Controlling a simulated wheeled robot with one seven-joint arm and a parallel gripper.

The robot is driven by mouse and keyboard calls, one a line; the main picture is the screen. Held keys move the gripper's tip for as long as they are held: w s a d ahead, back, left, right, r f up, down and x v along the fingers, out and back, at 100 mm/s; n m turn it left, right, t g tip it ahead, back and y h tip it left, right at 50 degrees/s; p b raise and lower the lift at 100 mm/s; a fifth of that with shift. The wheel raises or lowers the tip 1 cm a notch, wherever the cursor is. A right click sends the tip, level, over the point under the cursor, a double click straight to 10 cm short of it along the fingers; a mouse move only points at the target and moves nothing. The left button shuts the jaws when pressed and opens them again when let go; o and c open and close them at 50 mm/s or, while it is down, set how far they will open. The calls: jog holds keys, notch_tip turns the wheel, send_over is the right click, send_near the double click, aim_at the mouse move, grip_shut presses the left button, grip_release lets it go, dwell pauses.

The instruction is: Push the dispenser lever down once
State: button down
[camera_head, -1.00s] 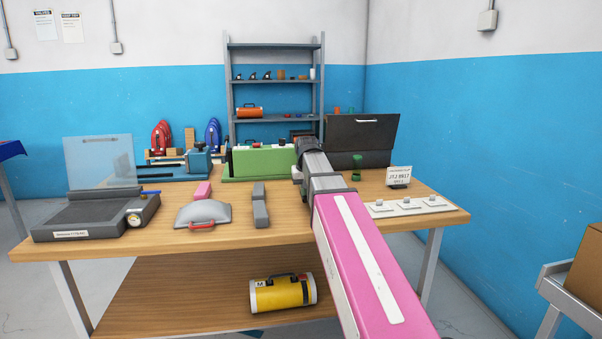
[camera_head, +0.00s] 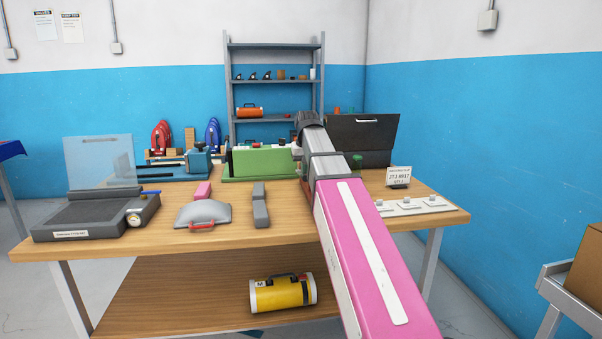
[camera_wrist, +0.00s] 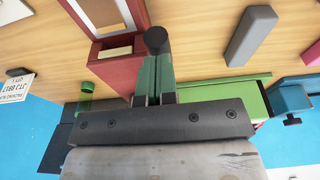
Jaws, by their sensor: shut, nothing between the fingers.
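The dispenser seems to be the dark red box (camera_wrist: 118,68) in the wrist view, with an open front and a pale block in its lower part. A round black knob (camera_wrist: 156,40), apparently the end of its lever, sits beside the box. My gripper (camera_wrist: 154,62) has green fingers closed together with nothing between them. Its fingertips are right at the knob in the picture; I cannot tell whether they touch it. In the head view my pink and grey arm hides the gripper and most or all of the dispenser.
A green machine (camera_head: 262,162) stands left of my arm, with a grey block (camera_head: 260,205) in front. A green knob (camera_head: 357,160), a sign card (camera_head: 398,176) and a white strip with small parts (camera_head: 412,206) lie to the right. A dark open case (camera_head: 362,140) stands behind.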

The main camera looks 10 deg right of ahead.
jog(key=shift+r, duration=2.2)
